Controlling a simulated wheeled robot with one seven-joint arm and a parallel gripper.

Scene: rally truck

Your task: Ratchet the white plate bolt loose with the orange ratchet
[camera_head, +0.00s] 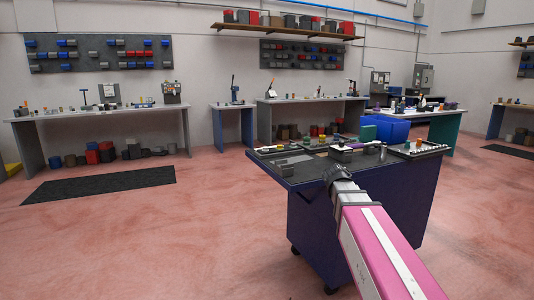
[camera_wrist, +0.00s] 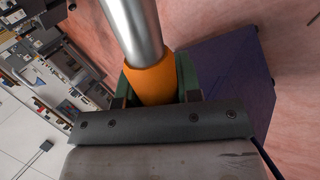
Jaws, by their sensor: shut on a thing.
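My gripper (camera_wrist: 157,82) is shut on the orange ratchet (camera_wrist: 150,76), with a green finger on each side of its orange grip. A thick bare metal shaft runs from the grip out past the top edge of the wrist view. The ratchet's far end is out of that view. In the head view my gripper (camera_head: 338,176) is a small dark shape at the end of my pink arm, in front of the cart's near edge. I cannot make out the ratchet there. I cannot pick out the white plate bolt in either view.
A dark blue wheeled cart (camera_head: 315,232) stands close ahead, its top crowded with trays and small parts. Workbenches (camera_head: 100,114) line the back wall, with a blue bin (camera_head: 388,130) behind the cart. A black mat (camera_head: 98,184) lies on the left.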

